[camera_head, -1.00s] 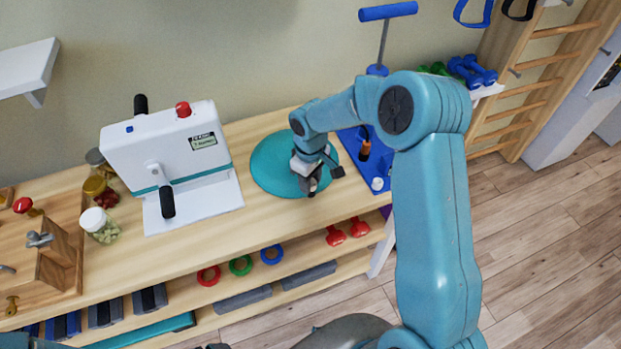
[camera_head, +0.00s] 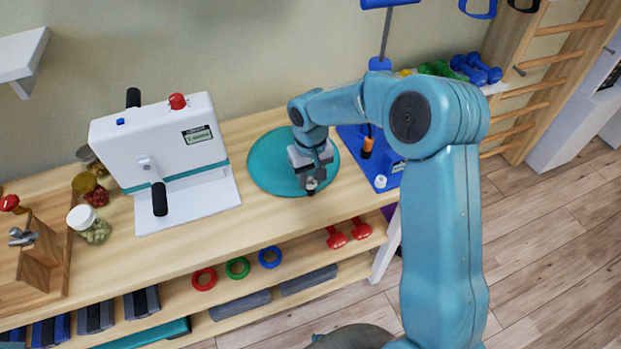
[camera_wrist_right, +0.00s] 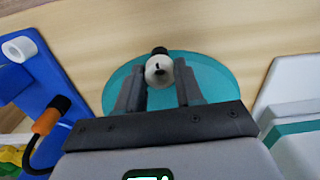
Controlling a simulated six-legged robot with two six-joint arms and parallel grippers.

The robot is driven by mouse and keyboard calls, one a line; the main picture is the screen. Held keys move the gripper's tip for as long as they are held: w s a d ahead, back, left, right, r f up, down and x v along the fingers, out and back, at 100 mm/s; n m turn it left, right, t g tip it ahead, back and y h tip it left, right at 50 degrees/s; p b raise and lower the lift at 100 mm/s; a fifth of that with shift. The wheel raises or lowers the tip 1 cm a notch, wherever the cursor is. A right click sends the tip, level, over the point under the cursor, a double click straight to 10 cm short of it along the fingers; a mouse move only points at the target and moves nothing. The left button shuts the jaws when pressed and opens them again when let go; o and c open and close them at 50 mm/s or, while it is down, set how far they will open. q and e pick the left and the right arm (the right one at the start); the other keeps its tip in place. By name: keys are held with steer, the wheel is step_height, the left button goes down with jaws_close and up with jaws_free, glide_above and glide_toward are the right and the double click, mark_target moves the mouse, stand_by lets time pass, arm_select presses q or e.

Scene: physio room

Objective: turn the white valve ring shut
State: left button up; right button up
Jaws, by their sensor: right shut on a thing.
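The teal round cushion (camera_head: 268,165) lies flat on the wooden bench; it also shows in the wrist view (camera_wrist_right: 220,82). The white valve ring (camera_wrist_right: 158,70), with a dark centre and a black stem end beyond it, is at the cushion's front edge. In the head view the ring (camera_head: 311,184) is small and partly covered by the gripper. My right gripper (camera_head: 309,178) points down over the cushion's front edge. Its fingers (camera_wrist_right: 159,92) are shut on the ring, one on each side. My left gripper is not in view.
A white machine (camera_head: 188,205) with black handles stands left of the cushion. A blue board (camera_head: 391,165) with an orange-and-black hose end (camera_head: 367,146) and a white piece (camera_head: 380,181) lies at the right. Glass jars (camera_head: 97,231) stand at the left.

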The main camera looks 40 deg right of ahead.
stand_by(0.4)
steer(key=o, duration=0.8)
steer(key=shift+c, duration=0.2)
steer(key=shift+r, duration=0.1)
step_height(320, 180, up, 16)
steer(key=shift+s, duration=0.1)
